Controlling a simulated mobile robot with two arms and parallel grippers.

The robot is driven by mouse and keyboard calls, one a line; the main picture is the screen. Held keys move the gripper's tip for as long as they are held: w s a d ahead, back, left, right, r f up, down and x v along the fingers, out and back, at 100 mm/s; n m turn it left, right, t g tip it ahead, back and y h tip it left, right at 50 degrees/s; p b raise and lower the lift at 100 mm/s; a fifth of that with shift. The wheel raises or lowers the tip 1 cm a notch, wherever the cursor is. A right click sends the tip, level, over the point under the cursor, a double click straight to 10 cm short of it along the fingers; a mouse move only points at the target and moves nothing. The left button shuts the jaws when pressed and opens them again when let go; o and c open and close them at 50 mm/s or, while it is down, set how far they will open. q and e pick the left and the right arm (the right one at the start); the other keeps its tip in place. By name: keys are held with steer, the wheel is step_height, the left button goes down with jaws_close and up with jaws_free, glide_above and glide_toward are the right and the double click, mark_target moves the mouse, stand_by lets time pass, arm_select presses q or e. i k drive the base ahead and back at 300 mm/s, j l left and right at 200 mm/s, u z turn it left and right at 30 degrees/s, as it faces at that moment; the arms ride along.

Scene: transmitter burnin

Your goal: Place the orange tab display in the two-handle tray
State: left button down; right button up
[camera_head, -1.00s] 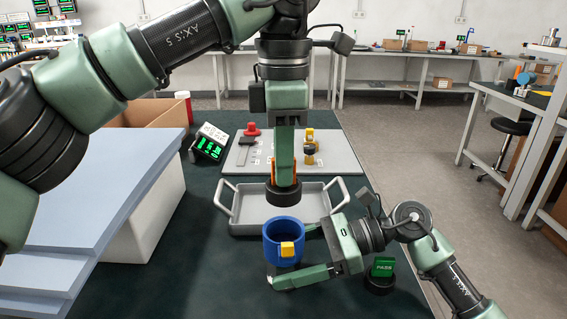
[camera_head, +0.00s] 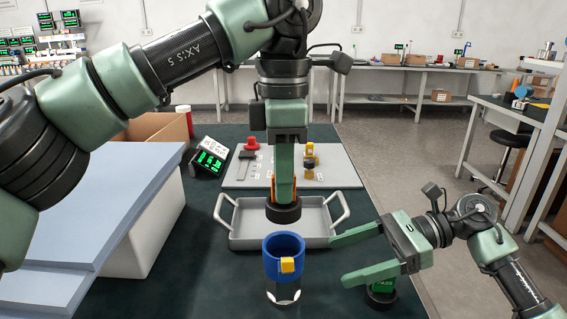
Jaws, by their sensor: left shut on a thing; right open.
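My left gripper (camera_head: 284,180) points straight down and is shut on the orange tab display (camera_head: 283,211). Its dark round base and slivers of orange show; the fingers hide the rest. The base appears over the inside of the grey two-handle tray (camera_head: 240,240); I cannot tell whether it touches the tray floor. The tray has a raised loop handle at each end. My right gripper (camera_head: 340,258) is open and empty, to the right of the blue-rimmed cup and in front of the tray's right side.
The blue-rimmed cup (camera_head: 284,250) with a yellow tab stands in front of the tray. A green-screened display (camera_head: 381,295) is partly hidden under my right gripper. A grey board (camera_head: 335,170) with red and yellow parts lies behind the tray. A black display (camera_head: 208,156) stands at left.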

mark_target(269, 233)
steer(key=k, duration=1)
